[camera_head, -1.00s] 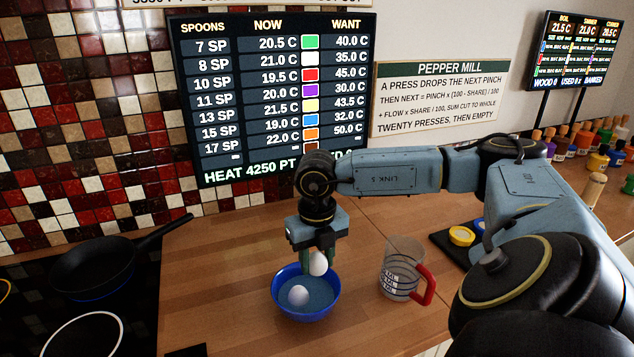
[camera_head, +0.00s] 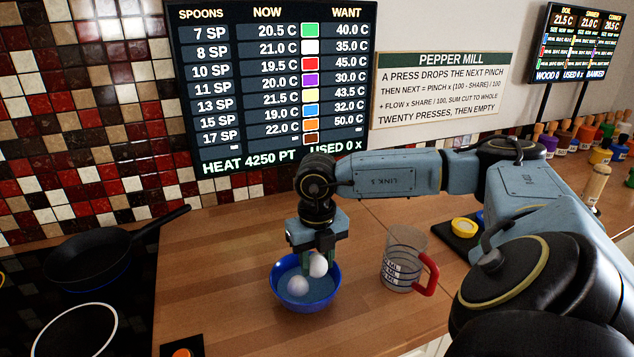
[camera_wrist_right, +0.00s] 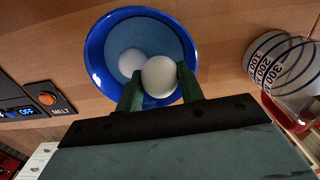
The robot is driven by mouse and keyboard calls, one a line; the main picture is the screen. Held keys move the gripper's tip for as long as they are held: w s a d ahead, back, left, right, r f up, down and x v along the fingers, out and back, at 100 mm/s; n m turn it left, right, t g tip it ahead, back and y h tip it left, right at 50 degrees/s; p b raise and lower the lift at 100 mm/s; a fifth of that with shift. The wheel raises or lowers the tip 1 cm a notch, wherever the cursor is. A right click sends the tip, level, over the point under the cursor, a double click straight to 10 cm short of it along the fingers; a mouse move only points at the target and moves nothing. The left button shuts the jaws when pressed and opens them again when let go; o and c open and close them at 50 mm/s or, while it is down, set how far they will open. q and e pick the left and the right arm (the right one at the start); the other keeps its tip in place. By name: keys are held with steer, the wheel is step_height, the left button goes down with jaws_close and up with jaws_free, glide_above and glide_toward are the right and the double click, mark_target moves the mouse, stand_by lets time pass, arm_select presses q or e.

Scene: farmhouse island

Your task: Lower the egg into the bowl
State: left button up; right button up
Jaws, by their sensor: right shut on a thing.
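A blue bowl (camera_head: 311,306) stands on the wooden counter in the head view, and its blue rim shows in the right wrist view (camera_wrist_right: 93,52). One white egg (camera_head: 298,286) lies inside it, also visible in the wrist view (camera_wrist_right: 131,62). My right gripper (camera_head: 318,262) points down over the bowl, shut on a second white egg (camera_head: 319,265). In the wrist view (camera_wrist_right: 160,85) the green fingers hold this egg on both sides, over the bowl's near part. The held egg overlaps the bowl's inside in both views; I cannot tell whether it touches the bottom. My left gripper is not in view.
A clear measuring jug (camera_head: 402,262) with a red handle stands right of the bowl. A black pan (camera_head: 90,262) sits on the dark hob at left. An orange button (camera_wrist_right: 47,98) is near the counter edge. Bare counter (camera_head: 220,260) lies left of the bowl.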

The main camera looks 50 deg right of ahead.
mark_target(317, 254)
steer(key=shift+f+b, duration=0.3)
steer(key=shift+f, duration=0.05)
stand_by(0.4)
steer(key=o, duration=1.1)
steer(key=shift+c, duration=0.2)
step_height(317, 254, up, 14)
steer(key=shift+f+p, duration=0.2)
steer(key=shift+p, duration=0.2)
